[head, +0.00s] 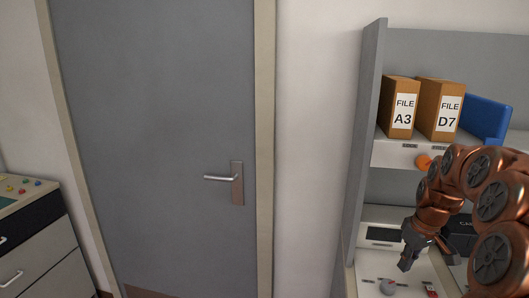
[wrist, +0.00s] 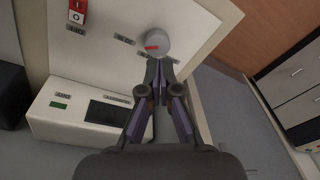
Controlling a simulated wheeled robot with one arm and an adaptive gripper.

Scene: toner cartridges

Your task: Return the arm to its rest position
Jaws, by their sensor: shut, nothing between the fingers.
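My arm comes in from the right edge in the head view, copper-coloured with dark joint caps. My gripper (head: 408,264) points down at the lower right, in front of the shelf unit. In the wrist view my gripper (wrist: 158,66) has its fingertips together with nothing between them. A round grey knob (wrist: 158,43) with a red mark lies just beyond the fingertips in the wrist view. No toner cartridge can be made out for sure.
A grey shelf unit (head: 368,120) holds file boxes (head: 401,106) and a blue holder (head: 486,118). A white panel (wrist: 205,22) carries the knob and a red switch (wrist: 77,10). A grey door (head: 150,130) fills the middle left. A cabinet (head: 45,255) stands at far left.

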